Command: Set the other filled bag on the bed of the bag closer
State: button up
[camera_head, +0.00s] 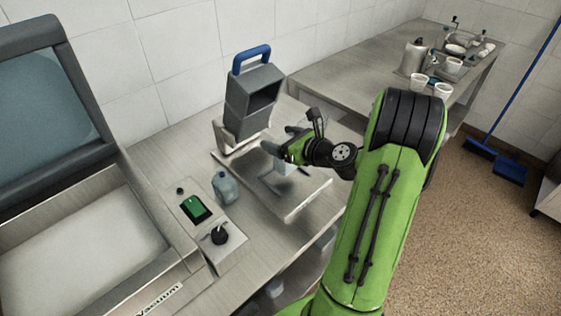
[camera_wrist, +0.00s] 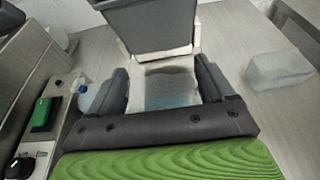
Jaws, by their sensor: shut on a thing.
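The bag closer (camera_head: 250,103) is a grey block with a blue handle on a pale base, standing on the steel table by the wall. In the wrist view the closer (camera_wrist: 152,28) is straight ahead of my fingers. My gripper (camera_head: 275,146) is low over the table just in front of it. In the wrist view my gripper (camera_wrist: 168,88) is shut on a pale, translucent filled bag (camera_wrist: 170,88) with a bluish lower part. Whether this bag touches the closer's bed, I cannot tell. Another translucent filled bag (camera_wrist: 280,68) lies on the table to the right.
A small clear bottle (camera_head: 225,187) and a control box with a green switch (camera_head: 196,208) and black knob stand at the left. A large vacuum machine (camera_head: 80,240) fills the far left. Cups (camera_head: 442,91) and a kettle stand on the back bench.

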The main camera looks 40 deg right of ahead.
notch_tip(320, 180, down, 4)
jog(key=shift+a+b, duration=0.15)
jog(key=shift+b, duration=0.6)
jog(key=shift+r, duration=0.15)
jog(key=o, duration=1.3)
jog(key=shift+o, duration=0.2)
